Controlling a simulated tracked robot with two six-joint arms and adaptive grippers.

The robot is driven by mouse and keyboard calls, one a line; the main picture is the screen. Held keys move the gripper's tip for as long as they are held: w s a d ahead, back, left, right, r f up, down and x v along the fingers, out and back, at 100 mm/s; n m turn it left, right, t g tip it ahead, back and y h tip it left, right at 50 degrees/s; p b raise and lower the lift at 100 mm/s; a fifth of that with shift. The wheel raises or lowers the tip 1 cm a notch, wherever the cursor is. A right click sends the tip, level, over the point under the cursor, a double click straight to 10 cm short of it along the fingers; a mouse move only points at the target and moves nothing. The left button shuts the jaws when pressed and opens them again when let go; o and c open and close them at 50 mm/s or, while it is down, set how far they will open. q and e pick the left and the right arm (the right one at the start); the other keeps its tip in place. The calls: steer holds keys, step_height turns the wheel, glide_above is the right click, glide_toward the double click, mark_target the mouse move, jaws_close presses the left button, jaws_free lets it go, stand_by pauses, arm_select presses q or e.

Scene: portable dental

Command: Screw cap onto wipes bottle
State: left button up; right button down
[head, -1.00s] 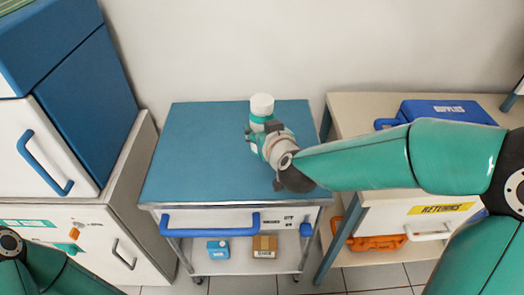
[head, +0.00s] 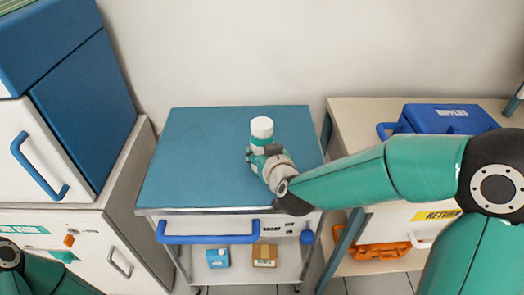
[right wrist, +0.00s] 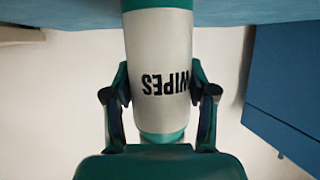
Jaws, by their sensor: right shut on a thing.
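The wipes bottle (head: 257,141) is teal and white, stands about upright over the blue cart top, and has a white cap (head: 262,127) at its top. I cannot tell whether the cap is screwed tight. My right gripper (head: 262,152) is shut on the bottle's body, below the cap. In the right wrist view the bottle (right wrist: 160,50) fills the middle, its WIPES label upside down, with my right gripper's fingers (right wrist: 160,94) on either side. I cannot tell whether the bottle's base touches the cart. Only part of my left arm shows at lower left; its gripper is out of view.
The blue cart top (head: 195,160) is otherwise clear. A blue and white cabinet (head: 75,130) stands at left. At right, a beige table (head: 365,115) holds a blue SUPPLIES case (head: 440,118). A small blue box (head: 217,258) and a brown box (head: 265,255) sit on the cart's lower shelf.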

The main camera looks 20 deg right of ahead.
steer(key=shift+f, duration=0.1)
steer(key=shift+c, duration=1.7)
jaws_free()
steer(key=shift+r, duration=0.2)
steer(key=v, duration=1.2)
